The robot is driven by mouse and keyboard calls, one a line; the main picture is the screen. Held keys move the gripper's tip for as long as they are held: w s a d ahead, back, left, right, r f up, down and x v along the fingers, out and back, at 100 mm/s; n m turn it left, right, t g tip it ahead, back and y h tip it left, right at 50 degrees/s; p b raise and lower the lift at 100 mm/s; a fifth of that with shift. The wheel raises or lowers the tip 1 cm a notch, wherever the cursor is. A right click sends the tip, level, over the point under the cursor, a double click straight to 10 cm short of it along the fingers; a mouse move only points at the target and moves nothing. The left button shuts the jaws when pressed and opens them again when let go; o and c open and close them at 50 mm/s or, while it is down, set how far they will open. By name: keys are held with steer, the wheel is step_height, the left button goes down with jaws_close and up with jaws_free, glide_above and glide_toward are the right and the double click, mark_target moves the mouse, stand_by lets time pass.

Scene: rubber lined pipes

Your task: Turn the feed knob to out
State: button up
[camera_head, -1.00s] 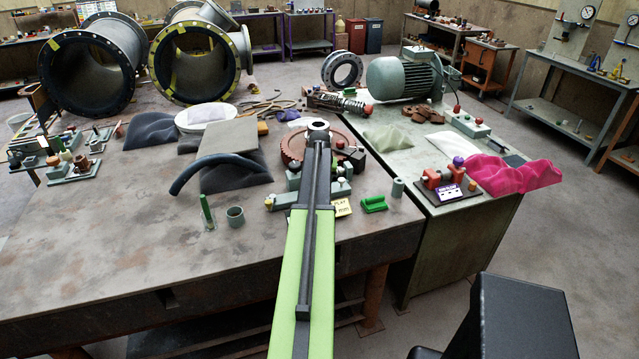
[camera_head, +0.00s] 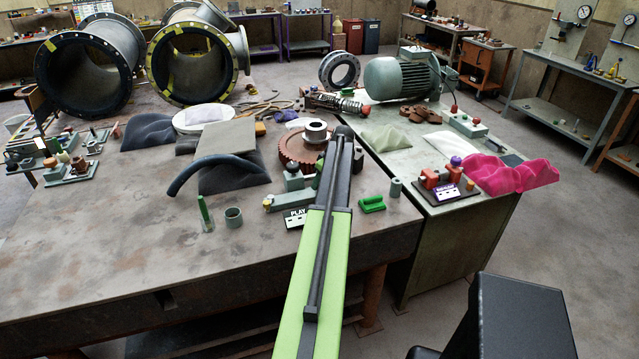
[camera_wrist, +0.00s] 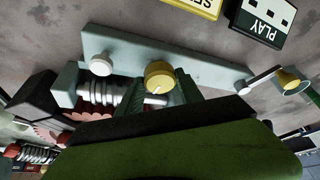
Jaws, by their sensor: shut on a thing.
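A grey-green fixture (camera_wrist: 205,72) crosses the upper part of the wrist view. It bears a white knob (camera_wrist: 101,64) at left, a yellow round knob (camera_wrist: 158,76) with a pale pointer mark in the middle, and a lever with a yellow end (camera_wrist: 288,80) at right. My gripper (camera_wrist: 155,97) has its dark green ribbed fingers at the yellow knob and is shut on it; the contact is partly hidden. No feed or out lettering is readable. In the head view the fixture (camera_head: 283,202) is partly covered by my arm, and the fingertips are hidden.
A PLAY card (camera_wrist: 267,20) and a yellow card (camera_wrist: 193,6) lie beside the fixture. A coiled spring part (camera_wrist: 100,93) is close to the fingers. A reddish gear (camera_head: 290,150) stands behind the fixture, a green block (camera_head: 372,204) to its right.

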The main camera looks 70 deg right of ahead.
steer(key=shift+s+d+n+y, duration=0.1)
steer(key=shift+n+y, duration=0.2)
steer(key=shift+n, duration=0.55)
steer(key=shift+s+d+n+y, duration=0.1)
steer(key=shift+n+y, duration=0.2)
steer(key=shift+n, duration=0.55)
steer(key=shift+a, duration=0.1)
steer(key=o, duration=1.4)
steer(key=shift+w, duration=0.1)
steer(key=shift+r, duration=0.15)
steer(key=p+v, duration=1)
steer(key=v, duration=0.1)
steer(key=p+v, duration=0.6)
steer(key=shift+d, duration=0.25)
